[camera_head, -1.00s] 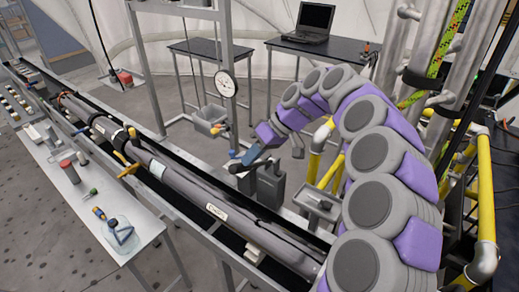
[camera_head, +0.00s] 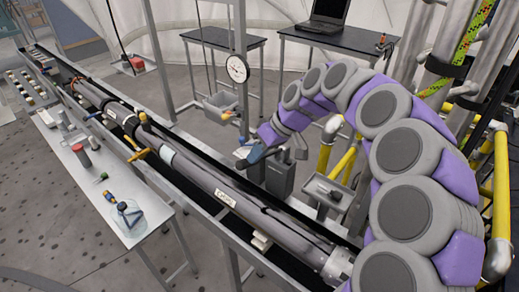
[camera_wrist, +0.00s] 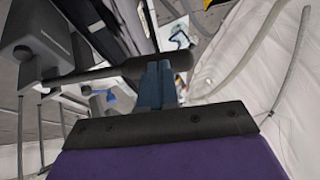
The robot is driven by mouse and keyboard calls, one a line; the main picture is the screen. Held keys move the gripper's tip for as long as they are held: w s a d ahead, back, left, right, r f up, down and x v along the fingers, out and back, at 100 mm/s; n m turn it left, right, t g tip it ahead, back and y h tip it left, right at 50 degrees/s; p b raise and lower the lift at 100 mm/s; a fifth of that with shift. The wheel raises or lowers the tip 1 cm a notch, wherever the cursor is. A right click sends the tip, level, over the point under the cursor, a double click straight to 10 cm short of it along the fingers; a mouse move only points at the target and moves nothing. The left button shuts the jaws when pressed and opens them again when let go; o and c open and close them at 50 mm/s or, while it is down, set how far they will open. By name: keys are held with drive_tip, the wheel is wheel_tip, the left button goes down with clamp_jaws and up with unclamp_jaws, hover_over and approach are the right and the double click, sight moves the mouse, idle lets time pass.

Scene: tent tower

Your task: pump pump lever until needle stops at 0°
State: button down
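The pump (camera_head: 280,175) is a grey box near the middle of the head view, beside the long pipe. In the wrist view the pump body (camera_wrist: 35,45) is at the upper left, and its dark pump lever (camera_wrist: 182,60) reaches right from it. My gripper (camera_wrist: 158,68) has blue fingers close together across the lever near its thick end, and they look shut on it. In the head view my gripper (camera_head: 251,155) is at the pump's upper left. The round white gauge (camera_head: 237,69) hangs on a post above; its dark needle is too small to read.
A long grey pipe (camera_head: 195,172) on a rail runs diagonally past the pump. A white bench (camera_head: 95,190) with tools stands left. A grey bin (camera_head: 220,106) hangs below the gauge. Yellow railings (camera_head: 325,157) and metal pipes are close on the right. A laptop table stands behind.

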wheel_tip(320, 180, down, 9)
drive_tip(key=s+a+n+t+h+b, duration=0.1)
drive_tip(key=s+t+h+b, duration=0.1)
drive_tip(key=t+h, duration=0.1)
drive_tip(key=shift+s+a+t, duration=0.2)
drive_tip(key=shift+a+t, duration=0.2)
drive_tip(key=shift+t, duration=0.1)
drive_tip(key=shift+r, duration=0.15)
